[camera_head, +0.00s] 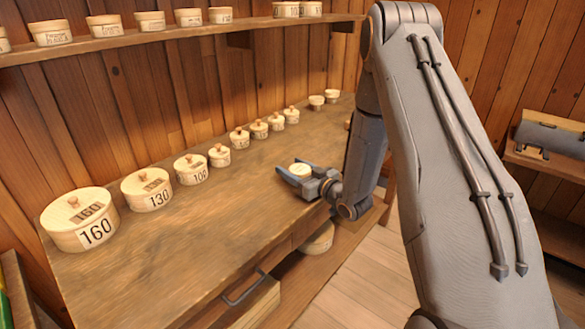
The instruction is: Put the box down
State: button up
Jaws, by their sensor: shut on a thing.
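A small round pale wooden box (301,169) sits between the jaws of my gripper (293,173). My gripper is shut on it, with the fingers pointing left over the right part of the wooden workbench (190,240). The box's top shows; its lower side is hidden by the jaws. I cannot tell whether it touches the bench top or hangs just above it.
Lidded round boxes line the bench's back edge, from the large 160 box (80,219) through the 130 box (147,189) to smaller ones. Two small boxes (316,102) stand apart at the far end. A wall shelf (120,41) holds more. The front middle bench is clear.

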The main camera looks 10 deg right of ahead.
jog(key=shift+f, duration=0.1)
jog(key=shift+f, duration=0.15)
jog(key=o, duration=1)
jog(key=shift+r, duration=0.25)
jog(key=b+v, duration=0.2)
jog(key=v, duration=1)
